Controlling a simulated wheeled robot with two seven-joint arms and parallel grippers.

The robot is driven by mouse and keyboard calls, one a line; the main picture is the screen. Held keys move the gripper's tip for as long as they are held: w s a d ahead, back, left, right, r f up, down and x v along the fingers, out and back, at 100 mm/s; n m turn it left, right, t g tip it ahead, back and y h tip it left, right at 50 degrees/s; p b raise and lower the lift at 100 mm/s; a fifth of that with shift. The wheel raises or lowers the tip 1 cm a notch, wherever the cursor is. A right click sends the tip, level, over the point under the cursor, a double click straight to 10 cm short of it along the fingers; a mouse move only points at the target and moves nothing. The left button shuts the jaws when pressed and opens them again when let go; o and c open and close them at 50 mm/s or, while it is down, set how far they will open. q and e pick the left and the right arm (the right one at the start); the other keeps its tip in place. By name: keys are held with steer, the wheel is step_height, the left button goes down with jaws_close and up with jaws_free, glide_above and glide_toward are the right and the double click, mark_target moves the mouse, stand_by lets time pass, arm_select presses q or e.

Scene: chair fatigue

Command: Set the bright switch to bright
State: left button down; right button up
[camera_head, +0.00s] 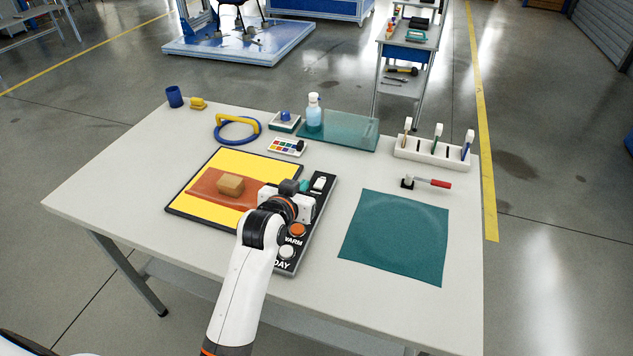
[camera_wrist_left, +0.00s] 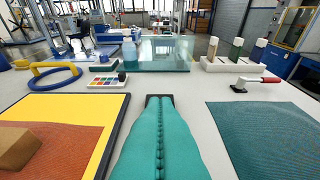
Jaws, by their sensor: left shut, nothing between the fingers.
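A dark control panel (camera_head: 312,214) lies on the table, right of the yellow board. A white switch (camera_head: 319,183) sits near its far end; any label beside it is too small or hidden to read, and its setting is unclear. An orange button (camera_head: 297,229) marked WARM and a white button (camera_head: 287,252) marked DAY are nearer. My left gripper (camera_head: 304,186) is over the panel, its teal fingers just left of the white switch; contact cannot be told. In the left wrist view the fingers (camera_wrist_left: 159,103) are closed together, empty, and hide most of the panel. My right gripper is not seen.
Left of the panel lies a yellow board (camera_head: 196,207) with a brown cloth and a block. A teal mat (camera_head: 397,235) lies to the right. A colour palette (camera_head: 287,147), a teal tray (camera_head: 345,137) and a white rack (camera_head: 432,152) stand farther back. Bare table separates panel and mat.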

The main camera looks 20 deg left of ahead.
arm_select(q)
steer(key=x, duration=0.4)
steer(key=shift+w+f, duration=0.1)
steer(key=shift+w, duration=0.15)
glide_above(315, 185)
steer(key=s, duration=0.2)
steer(key=shift+w+d+f+p, duration=0.1)
steer(key=shift+d+f+p, duration=0.15)
steer(key=shift+f, duration=0.3)
steer(key=shift+w+d+f+p, duration=0.1)
steer(key=shift+d+f+p, duration=0.1)
steer(key=shift+f, duration=0.35)
steer(key=f, duration=0.2)
steer(key=shift+s+f, duration=0.25)
steer(key=shift+f, duration=0.05)
steer(key=shift+s+f, duration=0.15)
steer(key=shift+f, duration=0.55)
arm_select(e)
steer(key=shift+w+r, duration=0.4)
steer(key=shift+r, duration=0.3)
